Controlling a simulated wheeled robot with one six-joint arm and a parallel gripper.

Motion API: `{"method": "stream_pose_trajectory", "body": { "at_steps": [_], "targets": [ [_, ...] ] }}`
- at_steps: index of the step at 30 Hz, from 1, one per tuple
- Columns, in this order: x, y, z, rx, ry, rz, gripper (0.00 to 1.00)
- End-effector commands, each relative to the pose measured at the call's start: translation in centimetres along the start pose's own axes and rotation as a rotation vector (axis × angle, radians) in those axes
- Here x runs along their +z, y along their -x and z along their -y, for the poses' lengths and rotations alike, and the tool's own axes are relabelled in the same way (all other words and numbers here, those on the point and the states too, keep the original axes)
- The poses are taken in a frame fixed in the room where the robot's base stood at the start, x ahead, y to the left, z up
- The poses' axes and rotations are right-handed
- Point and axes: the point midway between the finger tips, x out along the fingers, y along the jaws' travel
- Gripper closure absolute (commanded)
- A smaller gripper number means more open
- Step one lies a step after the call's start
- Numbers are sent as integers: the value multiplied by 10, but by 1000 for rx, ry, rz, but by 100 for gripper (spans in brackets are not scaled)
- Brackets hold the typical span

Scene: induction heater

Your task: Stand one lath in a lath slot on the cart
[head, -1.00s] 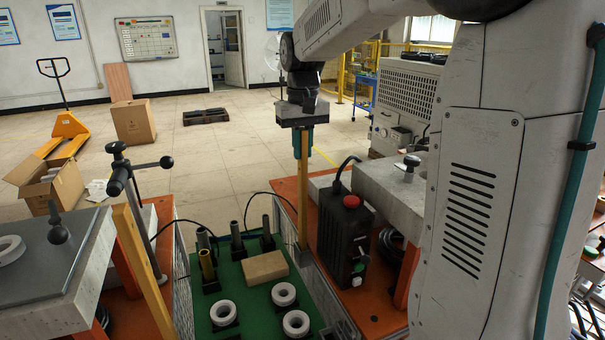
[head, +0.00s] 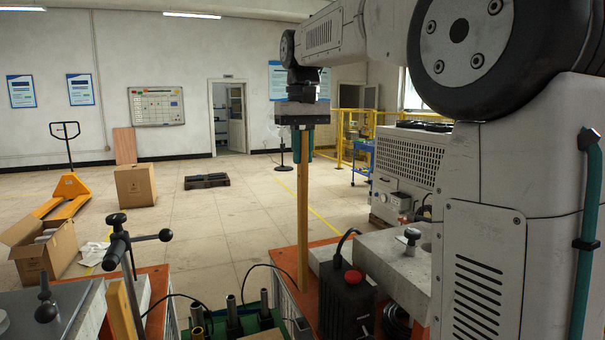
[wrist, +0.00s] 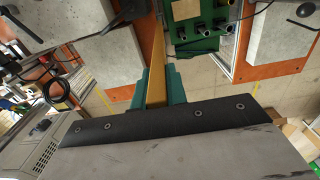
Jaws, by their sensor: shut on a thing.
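My gripper (head: 305,148) is shut on the upper end of a long wooden lath (head: 303,220), which hangs upright below it. The lath's lower end shows beside the cart's right side, in front of the orange table; I cannot tell whether it touches anything. In the wrist view the lath (wrist: 156,65) runs away between the two teal fingers (wrist: 157,92). A second lath (head: 124,312) stands tilted at the cart's left. The cart's green top (head: 216,325) is at the bottom edge, mostly cut off. No lath slot can be made out.
Several dark upright tubes (head: 232,312) stand on the cart. To the right are a black box with a red button (head: 345,300) and a grey slab (head: 395,262) on an orange table. A clamp with a handle (head: 120,245) rises at left. Open floor lies beyond.

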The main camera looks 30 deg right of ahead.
Motion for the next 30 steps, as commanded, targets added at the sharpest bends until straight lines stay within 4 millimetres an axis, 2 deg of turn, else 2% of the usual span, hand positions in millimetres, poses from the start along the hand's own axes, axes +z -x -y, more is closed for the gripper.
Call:
{"method": "stream_pose_trajectory", "body": {
  "at_steps": [30],
  "targets": [
    [-1, 84, 0, 0, 0, -2, 100]
  ]
}}
